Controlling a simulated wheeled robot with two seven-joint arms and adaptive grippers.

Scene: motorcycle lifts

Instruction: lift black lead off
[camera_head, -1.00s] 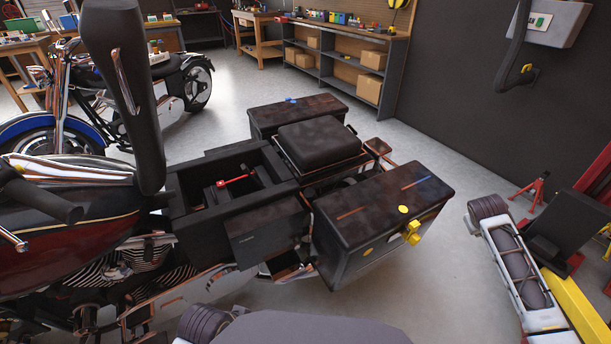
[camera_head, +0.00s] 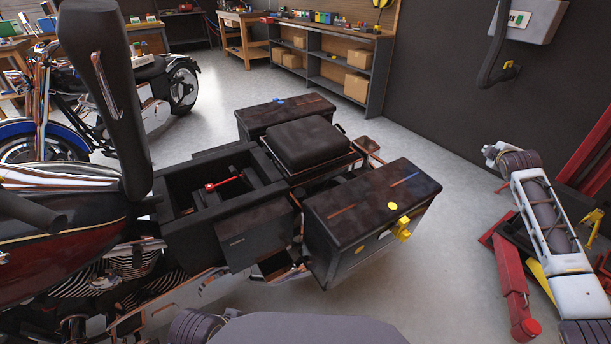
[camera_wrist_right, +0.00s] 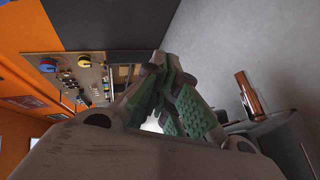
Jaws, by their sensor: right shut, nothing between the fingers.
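The motorcycle's open black compartment (camera_head: 224,215) sits behind the tall dark backrest in the head view. A red lead or bar (camera_head: 224,183) shows across its inside. I cannot make out a black lead against the dark interior. My right gripper (camera_wrist_right: 168,88) shows in the wrist view with its green-padded fingers together and nothing between them. In the head view my right arm stands at the right, well apart from the compartment. My left gripper is out of view.
A saddlebag (camera_head: 368,215) with a yellow latch stands between the compartment and my right arm. A padded seat (camera_head: 307,146) lies behind it. Red lift parts (camera_head: 512,285) stand at the right. A blue motorcycle and shelves are farther back. The floor right of the saddlebag is bare.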

